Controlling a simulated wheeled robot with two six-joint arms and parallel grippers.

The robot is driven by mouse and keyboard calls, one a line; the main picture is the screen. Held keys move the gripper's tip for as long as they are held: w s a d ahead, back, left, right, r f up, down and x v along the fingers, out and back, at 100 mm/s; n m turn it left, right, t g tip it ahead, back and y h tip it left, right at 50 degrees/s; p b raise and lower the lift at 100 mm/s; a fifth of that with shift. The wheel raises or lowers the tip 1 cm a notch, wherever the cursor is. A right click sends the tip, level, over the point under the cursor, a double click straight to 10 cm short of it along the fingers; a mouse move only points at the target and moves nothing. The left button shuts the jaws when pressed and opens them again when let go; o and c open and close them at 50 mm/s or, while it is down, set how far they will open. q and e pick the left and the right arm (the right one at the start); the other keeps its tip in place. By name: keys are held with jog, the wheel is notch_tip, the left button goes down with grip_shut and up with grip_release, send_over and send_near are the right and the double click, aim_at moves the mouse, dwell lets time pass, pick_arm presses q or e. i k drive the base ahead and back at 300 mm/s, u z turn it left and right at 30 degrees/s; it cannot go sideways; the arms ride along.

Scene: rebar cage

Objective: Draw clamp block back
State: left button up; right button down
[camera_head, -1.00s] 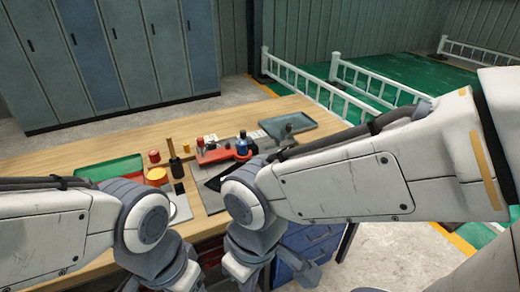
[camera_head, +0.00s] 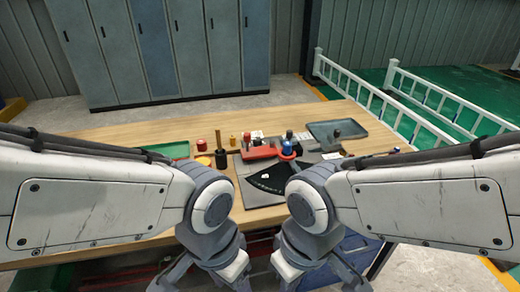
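A red block-like fixture (camera_head: 262,153) sits on the table behind a black fan-shaped plate (camera_head: 264,178). A dark knob and a blue-bodied part (camera_head: 287,150) stand at its right end. I cannot tell for sure which piece is the clamp block. My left gripper (camera_head: 205,283) and my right gripper (camera_head: 318,281) hang low at the bottom of the view, in front of the table's near edge and apart from the fixture. The lower picture edge cuts off their tips, so I cannot tell whether they are open or shut.
On the wooden table (camera_head: 120,128) stand a black post with a wooden handle (camera_head: 220,158), a red-capped piece (camera_head: 201,145), a green tray (camera_head: 168,150) and a grey tray (camera_head: 325,128). Lockers (camera_head: 150,45) stand behind; white railings (camera_head: 400,95) are at right.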

aim_at(289, 132)
jog(key=z, duration=0.35)
jog(key=i, duration=0.85)
